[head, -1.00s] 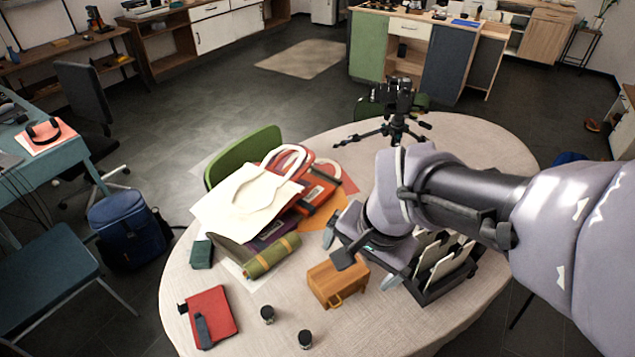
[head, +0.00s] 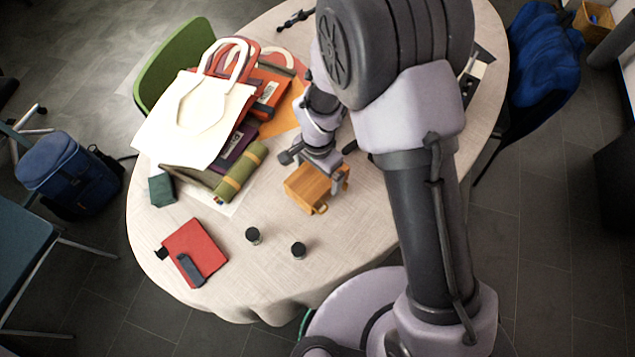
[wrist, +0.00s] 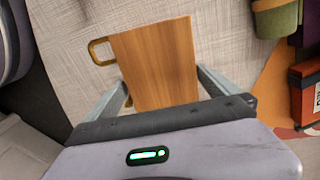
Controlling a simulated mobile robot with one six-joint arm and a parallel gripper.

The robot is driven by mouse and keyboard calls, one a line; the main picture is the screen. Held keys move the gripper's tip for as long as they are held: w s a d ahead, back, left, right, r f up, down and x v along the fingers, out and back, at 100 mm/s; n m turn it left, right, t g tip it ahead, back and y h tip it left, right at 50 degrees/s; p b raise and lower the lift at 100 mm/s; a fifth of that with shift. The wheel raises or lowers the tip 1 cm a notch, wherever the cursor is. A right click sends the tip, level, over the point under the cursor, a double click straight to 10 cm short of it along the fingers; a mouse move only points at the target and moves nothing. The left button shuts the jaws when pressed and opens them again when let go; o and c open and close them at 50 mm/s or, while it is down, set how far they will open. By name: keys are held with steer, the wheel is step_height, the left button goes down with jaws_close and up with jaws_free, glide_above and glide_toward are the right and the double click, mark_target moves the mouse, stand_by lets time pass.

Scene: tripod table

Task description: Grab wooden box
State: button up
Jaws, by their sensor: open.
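The wooden box (head: 309,188) is a small orange-brown block with a brass-coloured handle on its front side. It stands on the round table in the head view. In the wrist view the wooden box (wrist: 156,58) lies ahead of and partly between my fingers, with its handle at the left. My gripper (head: 318,172) is at the box from behind and above. In the wrist view my gripper (wrist: 163,88) is open, with one finger on each side of the box's near end. I cannot tell whether either finger touches it.
A green roll (head: 241,172), a cream bag (head: 195,115) and books crowd the table left of the box. Two small black-lidded jars (head: 253,235) and a red notebook (head: 196,251) lie nearer.

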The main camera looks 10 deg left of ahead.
step_height(320, 180, down, 5)
steer(key=shift+a+r+b, duration=0.1)
steer(key=shift+a+b, duration=0.05)
steer(key=shift+b, duration=0.9)
steer(key=shift+r, duration=0.1)
steer(key=c, duration=1.7)
steer(key=shift+c, duration=0.5)
steer(key=shift+w+r, duration=0.1)
steer(key=shift+r, duration=0.05)
